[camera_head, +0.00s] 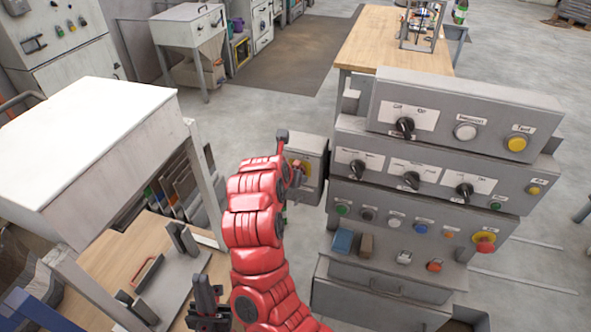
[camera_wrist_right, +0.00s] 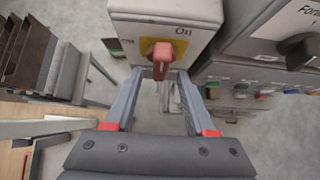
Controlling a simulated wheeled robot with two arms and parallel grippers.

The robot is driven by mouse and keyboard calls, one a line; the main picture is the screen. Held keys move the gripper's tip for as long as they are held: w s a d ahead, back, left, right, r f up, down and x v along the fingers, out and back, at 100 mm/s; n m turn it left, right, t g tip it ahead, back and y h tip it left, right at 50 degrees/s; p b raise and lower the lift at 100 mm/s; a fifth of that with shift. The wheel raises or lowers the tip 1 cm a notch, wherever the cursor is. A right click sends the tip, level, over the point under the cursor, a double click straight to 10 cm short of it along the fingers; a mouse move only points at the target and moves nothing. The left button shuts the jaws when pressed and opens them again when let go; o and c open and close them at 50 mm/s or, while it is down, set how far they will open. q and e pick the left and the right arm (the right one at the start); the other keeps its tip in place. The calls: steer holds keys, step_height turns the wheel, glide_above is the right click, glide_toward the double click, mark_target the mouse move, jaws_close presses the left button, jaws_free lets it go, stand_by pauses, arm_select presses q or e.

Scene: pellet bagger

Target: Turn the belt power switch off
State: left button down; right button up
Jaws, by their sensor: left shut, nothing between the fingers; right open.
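A grey switch box (camera_head: 314,160) is fixed at the left side of the control console. The handle points down the picture. My right gripper (camera_wrist_right: 160,78) is open, its fingers on either side of the handle's lower end; I cannot tell whether they touch it. In the head view my red right arm hides most of that gripper. My left gripper (camera_head: 207,292) is shut and empty, low in the head view, apart from the box.
The grey console (camera_head: 460,95) with several knobs and buttons, including a red stop button (camera_head: 484,241), stands right of the box. A white-topped machine (camera_head: 75,140) and a wooden bench (camera_head: 112,262) are on the left. Open floor lies behind.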

steer(key=shift+p+x, duration=0.35)
steer(key=shift+x, duration=1.35)
steer(key=shift+c, duration=0.2)
jaws_close()
